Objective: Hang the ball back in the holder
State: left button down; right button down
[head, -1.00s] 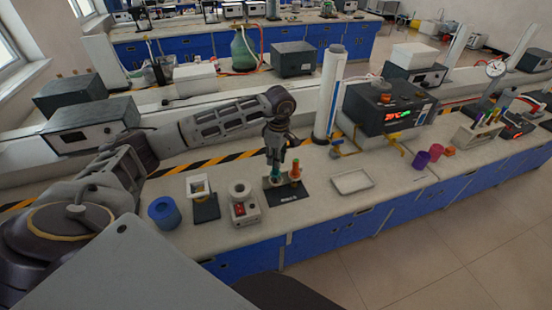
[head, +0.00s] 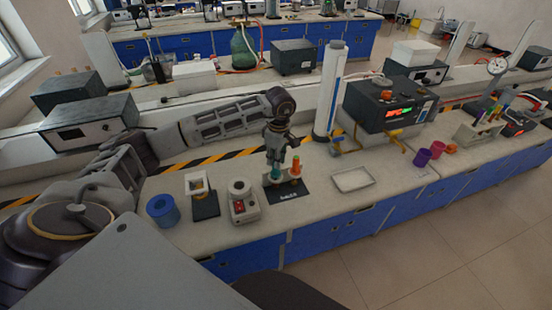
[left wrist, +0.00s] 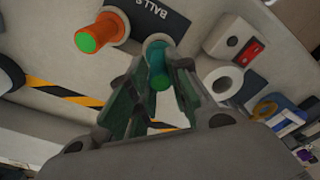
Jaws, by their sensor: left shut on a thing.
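A black stand (head: 289,194) with white lettering lies on the near bench; its lettering starting "BALL &" shows in the left wrist view (left wrist: 163,12). An upright orange handle (head: 296,166) stands on it, and shows with a green end in the left wrist view (left wrist: 104,32). Beside it is a teal handle (head: 275,174). My left gripper (head: 275,161) points down over the stand, shut on the teal handle, which sits between the fingers in the left wrist view (left wrist: 158,62). The ball itself is not clearly visible. My right gripper is out of view.
A white tray (head: 353,180) lies to the right. A tall white cylinder (head: 329,95) stands behind.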

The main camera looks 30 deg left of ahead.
pick_arm(q)
jog(key=shift+f+b, duration=0.3)
jog(key=shift+f, duration=0.15)
jog(key=c, duration=1.3)
grip_release()
jog(key=shift+o, duration=0.7)
jog(key=o, duration=0.3)
jog(key=shift+r, duration=0.2)
jog(key=shift+r+p, duration=1.7)
jog(key=shift+r, duration=1.65)
jog(key=shift+f, duration=0.1)
